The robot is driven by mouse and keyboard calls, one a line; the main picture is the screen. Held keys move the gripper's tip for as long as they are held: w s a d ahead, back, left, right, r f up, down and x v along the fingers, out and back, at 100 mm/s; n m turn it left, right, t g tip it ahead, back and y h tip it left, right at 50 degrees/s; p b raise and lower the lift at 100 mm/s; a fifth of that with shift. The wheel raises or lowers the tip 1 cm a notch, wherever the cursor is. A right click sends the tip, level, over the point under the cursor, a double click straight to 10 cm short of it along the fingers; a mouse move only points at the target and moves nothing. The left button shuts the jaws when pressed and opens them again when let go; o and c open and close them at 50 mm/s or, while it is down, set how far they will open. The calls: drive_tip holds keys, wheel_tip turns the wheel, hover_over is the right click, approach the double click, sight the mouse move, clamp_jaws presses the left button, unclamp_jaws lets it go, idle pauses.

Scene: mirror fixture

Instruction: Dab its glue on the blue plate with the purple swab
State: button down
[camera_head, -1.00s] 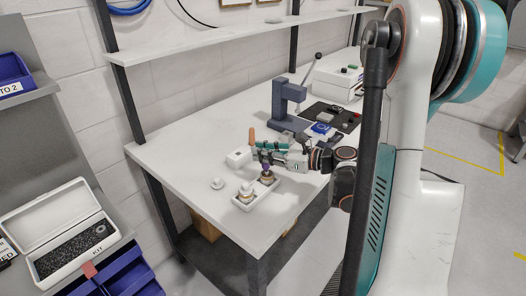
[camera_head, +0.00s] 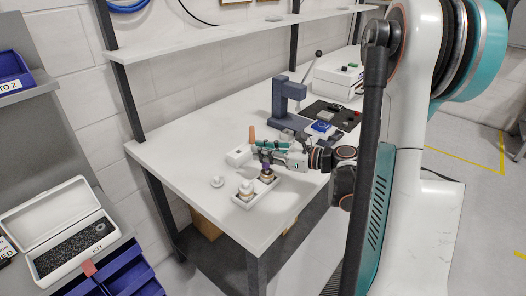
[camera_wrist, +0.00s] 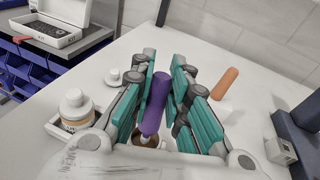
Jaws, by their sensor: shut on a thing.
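My gripper (camera_wrist: 165,95) is shut on the purple swab (camera_wrist: 157,100), which stands roughly upright between the teal fingers in the wrist view. Its pale lower end points into or just over the mouth of an open brown jar (camera_wrist: 150,142); I cannot tell whether it is inside. In the head view my gripper (camera_head: 268,150) is above the front part of the bench, with the purple swab (camera_head: 266,166) just over the jar (camera_head: 266,178).
A white tray (camera_head: 240,204) holds the jar and a white-capped bottle (camera_head: 246,188). A loose white cap (camera_head: 217,182) lies left of it. An orange-handled tool (camera_head: 252,134) stands in a white block (camera_head: 238,158). The grey press (camera_head: 280,105) rises behind my gripper.

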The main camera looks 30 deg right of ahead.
drive_tip(key=shift+f+b, duration=0.35)
drive_tip(key=shift+b, duration=0.1)
idle(1.6)
drive_tip(key=shift+r, duration=0.1)
drive_tip(key=shift+r+p, duration=2.4)
drive_tip(key=shift+r, duration=1.05)
drive_tip(key=shift+d, duration=0.1)
